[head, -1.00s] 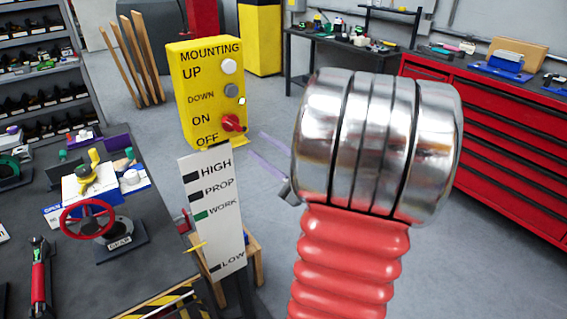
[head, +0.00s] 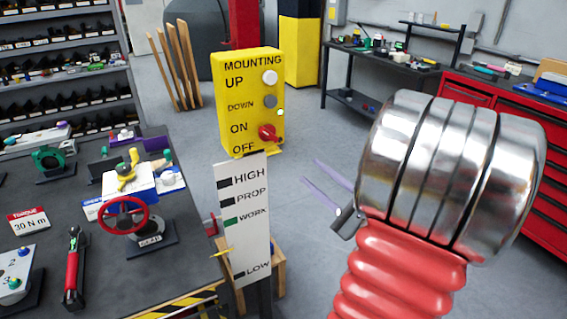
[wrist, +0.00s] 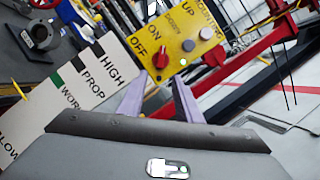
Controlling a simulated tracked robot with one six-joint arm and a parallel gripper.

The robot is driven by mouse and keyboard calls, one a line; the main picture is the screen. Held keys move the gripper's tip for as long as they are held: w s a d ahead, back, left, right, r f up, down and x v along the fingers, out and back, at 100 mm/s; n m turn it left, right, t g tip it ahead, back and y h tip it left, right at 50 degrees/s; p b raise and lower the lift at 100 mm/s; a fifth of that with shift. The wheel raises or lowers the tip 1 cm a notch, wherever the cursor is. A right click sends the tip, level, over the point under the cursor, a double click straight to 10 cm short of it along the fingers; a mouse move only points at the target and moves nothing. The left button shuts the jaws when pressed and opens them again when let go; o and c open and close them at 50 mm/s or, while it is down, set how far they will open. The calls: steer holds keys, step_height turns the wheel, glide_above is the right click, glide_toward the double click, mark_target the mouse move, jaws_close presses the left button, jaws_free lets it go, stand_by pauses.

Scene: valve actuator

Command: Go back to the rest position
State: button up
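My gripper (head: 309,170) shows beyond my large chrome and red arm links in the head view, its two thin purple fingers apart with nothing between them. In the wrist view the gripper (wrist: 158,78) also shows two separate fingers, with the yellow panel behind them. The yellow panel (head: 251,90) marked MOUNTING UP, DOWN, ON, OFF stands left of the gripper, with a red knob (head: 268,132) and two round buttons. Below it is the white HIGH, PROP, WORK, LOW board (head: 243,215), with a green mark at WORK. No contact with either shows.
The dark bench (head: 60,285) at left holds a red handwheel (head: 126,216) on a GEAR stand and a red-handled tool (head: 75,270). A red cabinet (head: 520,150) stands at right. Open grey floor (head: 330,135) lies behind the gripper.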

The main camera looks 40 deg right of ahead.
steer(key=w+a+f+n+g+y, duration=0.25)
steer(key=a+n+g+y, duration=0.2)
steer(key=a, duration=0.55)
steer(key=w+a+f+n+g+y, duration=0.1)
steer(key=w+a+n+g+y, duration=0.3)
steer(key=a, duration=0.7)
steer(key=s+a+f+n+g+h, duration=0.1)
steer(key=s+a+f+n+g, duration=0.25)
steer(key=a+n+g, duration=0.2)
steer(key=s+a+f+n+g+h, duration=0.1)
steer(key=s+a+f+n+g, duration=0.3)
steer(key=a, duration=0.3)
step_height(320, 180, up, 6)
steer(key=d+n+t+h, duration=0.1)
steer(key=n+t+h, duration=0.1)
steer(key=n+h, duration=0.5)
steer(key=shift+s+d+n+t, duration=0.15)
steer(key=shift+s+n+t, duration=0.15)
steer(key=shift+s+n, duration=0.15)
